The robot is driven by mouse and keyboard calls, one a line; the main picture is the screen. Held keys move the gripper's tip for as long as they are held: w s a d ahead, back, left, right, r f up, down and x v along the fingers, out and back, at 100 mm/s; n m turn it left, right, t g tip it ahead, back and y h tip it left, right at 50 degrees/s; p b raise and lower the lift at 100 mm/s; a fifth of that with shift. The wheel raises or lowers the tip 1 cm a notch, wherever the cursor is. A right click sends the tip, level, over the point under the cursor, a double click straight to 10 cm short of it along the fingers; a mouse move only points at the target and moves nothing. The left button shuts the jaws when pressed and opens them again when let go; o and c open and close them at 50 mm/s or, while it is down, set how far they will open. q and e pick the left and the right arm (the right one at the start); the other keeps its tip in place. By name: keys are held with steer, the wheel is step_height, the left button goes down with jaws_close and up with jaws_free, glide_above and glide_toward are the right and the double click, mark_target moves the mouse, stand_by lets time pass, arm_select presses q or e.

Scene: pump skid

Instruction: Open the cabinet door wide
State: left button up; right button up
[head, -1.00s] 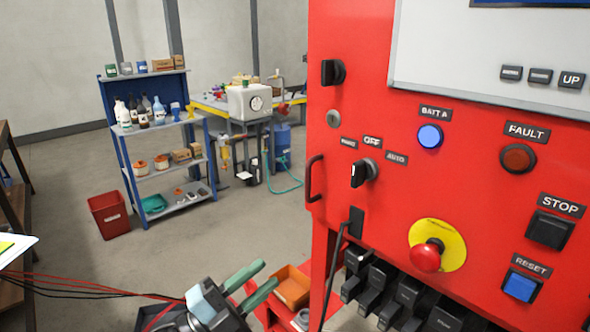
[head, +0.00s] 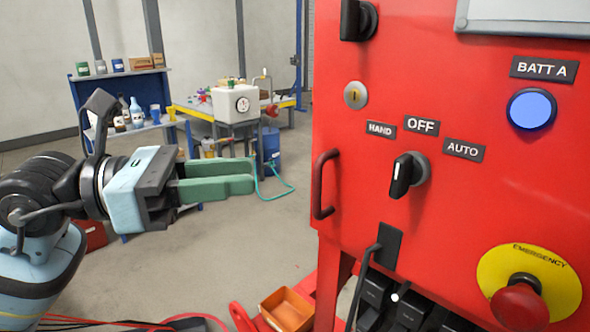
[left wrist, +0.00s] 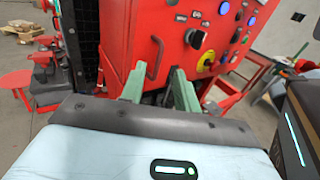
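The cabinet door (head: 440,220) is a red panel with switches, labels and a lamp, on the right of the head view. It appears shut. Its red bar handle (head: 318,185) stands upright near the door's left edge. In the left wrist view the handle (left wrist: 155,58) is ahead of the fingertips, around the middle of the gap. My left gripper (head: 252,184) has green fingers pointing right at the handle, at about its height, with nothing held. In the left wrist view its fingers (left wrist: 160,70) are apart. My right gripper is not in view.
A black selector switch (head: 404,175), a key lock (head: 356,95) and a red emergency button (head: 520,303) stick out from the door. Black breakers (head: 412,308) and an orange bin (head: 288,308) are below. Open floor (head: 255,250) lies left of the cabinet.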

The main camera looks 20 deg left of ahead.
arm_select(q)
steer(key=p+x, duration=0.2)
steer(key=x, duration=0.6)
steer(key=shift+s, duration=0.1)
jaws_close()
stand_by(0.4)
